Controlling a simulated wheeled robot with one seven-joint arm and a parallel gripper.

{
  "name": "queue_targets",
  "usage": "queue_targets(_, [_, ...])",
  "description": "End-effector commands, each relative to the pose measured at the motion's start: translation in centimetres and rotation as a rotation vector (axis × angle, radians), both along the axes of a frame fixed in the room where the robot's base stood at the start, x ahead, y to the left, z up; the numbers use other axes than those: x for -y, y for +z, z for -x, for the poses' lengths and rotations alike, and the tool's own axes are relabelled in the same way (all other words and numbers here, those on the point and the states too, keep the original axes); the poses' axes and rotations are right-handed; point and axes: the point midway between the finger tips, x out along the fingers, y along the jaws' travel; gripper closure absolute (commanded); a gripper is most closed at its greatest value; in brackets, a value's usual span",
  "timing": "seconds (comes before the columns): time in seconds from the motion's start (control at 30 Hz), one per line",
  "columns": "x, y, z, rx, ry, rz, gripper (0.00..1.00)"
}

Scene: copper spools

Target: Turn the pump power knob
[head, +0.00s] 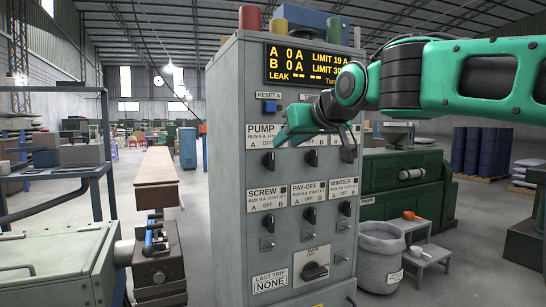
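The grey control cabinet (231,190) stands in the middle of the head view. The pump power knob (269,160) is a black rotary knob under the "PUMP" label (260,131), in the upper left of the knob rows. My green gripper (284,136) is in front of the panel, just above and right of the pump knob in the picture. It partly covers the right end of the pump label and the label beside it. The gap between gripper and panel is unclear, as is whether the fingers are apart. I see nothing held.
Other knobs for screw (268,222), pay-off (310,215) and winder (345,208) sit below, with a larger main switch (315,271) at the bottom. A blue reset button (269,107) is above. A grey bin (381,260) stands right of the cabinet.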

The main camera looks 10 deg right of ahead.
Motion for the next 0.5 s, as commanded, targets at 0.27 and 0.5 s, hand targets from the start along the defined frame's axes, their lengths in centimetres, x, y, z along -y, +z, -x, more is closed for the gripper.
queue_targets(0.27, [-1.1,-1.8,-3.6,-0.006,-0.002,0.002,0.70])
queue_targets(0.5, [-2.2,-3.3,-7.1,-0.005,-0.003,0.003,0.70])
